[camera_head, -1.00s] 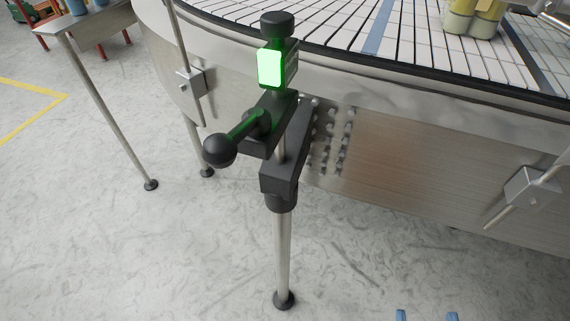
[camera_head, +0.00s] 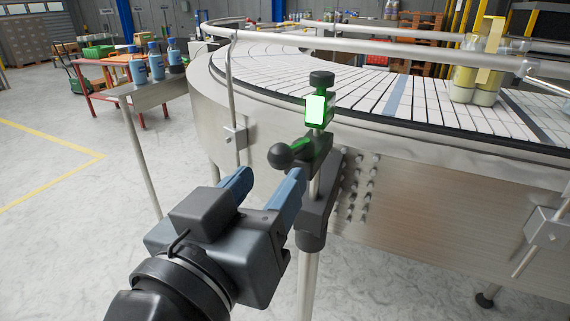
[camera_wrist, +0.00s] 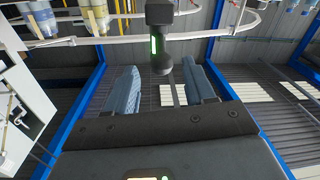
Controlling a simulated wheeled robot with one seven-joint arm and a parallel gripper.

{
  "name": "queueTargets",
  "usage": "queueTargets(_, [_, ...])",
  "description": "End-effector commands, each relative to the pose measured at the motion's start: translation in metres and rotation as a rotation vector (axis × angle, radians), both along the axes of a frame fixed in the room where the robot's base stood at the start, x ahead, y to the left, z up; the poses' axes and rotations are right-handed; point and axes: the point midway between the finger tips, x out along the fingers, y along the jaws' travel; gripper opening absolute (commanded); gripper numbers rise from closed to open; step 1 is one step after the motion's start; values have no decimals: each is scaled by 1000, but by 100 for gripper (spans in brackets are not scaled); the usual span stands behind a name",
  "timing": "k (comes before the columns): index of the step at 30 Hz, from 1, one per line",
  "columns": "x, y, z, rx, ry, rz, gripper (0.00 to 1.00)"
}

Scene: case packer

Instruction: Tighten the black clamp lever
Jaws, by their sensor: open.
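The black clamp lever (camera_head: 281,155) ends in a round ball knob that points left from the clamp on a metal post. A green-lit block (camera_head: 316,110) sits above it, under a black top knob. My gripper (camera_head: 270,177) is open and empty, with its two blue fingers reaching up toward the ball from below and in front. In the wrist view the ball (camera_wrist: 162,64) shows near the fingertips (camera_wrist: 164,75), in line with the gap between them. I cannot tell whether the fingers touch it.
The curved conveyor (camera_head: 430,100) stands behind the clamp, with yellow-filled bottles (camera_head: 465,82) on it. A guide rail (camera_head: 400,47) runs above its belt. A side table (camera_head: 150,95) with blue bottles is at left. The floor at left is clear.

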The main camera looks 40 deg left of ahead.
Motion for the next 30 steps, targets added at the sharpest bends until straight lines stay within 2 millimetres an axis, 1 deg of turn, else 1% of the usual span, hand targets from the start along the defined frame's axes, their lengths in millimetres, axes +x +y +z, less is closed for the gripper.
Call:
queueTargets(2, [2,2,3,5,1,-3,54])
queueTargets(5, [12,5,3,4,2,-5,54])
queueTargets(12, [48,15,4,3,1,-4,54])
queueTargets(18, [68,21,3,3,1,-2,54])
queueTargets(22, [73,23,2,3,0,-2,54])
queueTargets(29, [74,23,1,3,0,-2,54])
queueTargets(30, [74,23,1,3,0,-2,51])
